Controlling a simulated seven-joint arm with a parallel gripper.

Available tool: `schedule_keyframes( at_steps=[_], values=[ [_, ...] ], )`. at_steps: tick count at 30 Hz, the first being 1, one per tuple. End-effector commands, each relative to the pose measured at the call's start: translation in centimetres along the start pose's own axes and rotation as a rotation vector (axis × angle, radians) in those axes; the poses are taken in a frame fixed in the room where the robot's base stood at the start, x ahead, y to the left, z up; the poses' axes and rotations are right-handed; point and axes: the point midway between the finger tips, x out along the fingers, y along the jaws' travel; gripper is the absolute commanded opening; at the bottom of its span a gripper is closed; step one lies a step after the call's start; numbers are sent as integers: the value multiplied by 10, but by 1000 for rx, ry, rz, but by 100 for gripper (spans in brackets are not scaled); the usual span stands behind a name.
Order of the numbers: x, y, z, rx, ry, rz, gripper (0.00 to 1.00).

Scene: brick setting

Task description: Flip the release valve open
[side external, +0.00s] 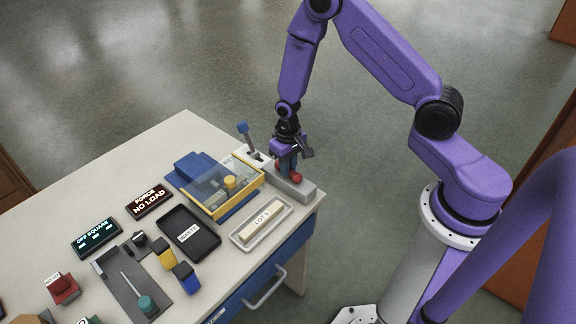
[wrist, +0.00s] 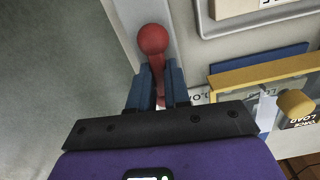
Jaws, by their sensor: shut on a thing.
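A red lever with a round red knob (wrist: 153,40) rises from a grey block (side external: 300,189) at the table's right back corner. I take it for the release valve; no label on it can be read. My gripper (side external: 289,170) is low over the block. In the wrist view its two blue fingers (wrist: 157,92) are shut on the red lever's shaft, with the knob beyond the fingertips. Red ends (side external: 296,177) show at the fingers in the side view. The lever's base is partly hidden by my gripper, and I cannot tell its exact angle.
A blue-handled lever (side external: 243,128) stands close behind my gripper. A yellow-edged clear-topped box (side external: 218,184) and a tray (side external: 237,240) with a block marked LOT 5 are close by. A black WASTE tray (side external: 207,252) lies farther left. The table edge is just right of the block.

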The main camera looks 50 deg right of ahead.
Motion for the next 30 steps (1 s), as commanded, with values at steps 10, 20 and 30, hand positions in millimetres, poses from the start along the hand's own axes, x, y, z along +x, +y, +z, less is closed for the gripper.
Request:
schedule_keyframes(
  at_steps=[10,20,30],
  values=[
    [0,0,1,-124,-2,0,0],
    [0,0,1,-125,-2,1,43],
    [-3,0,0,-122,0,0,43]
  ],
)
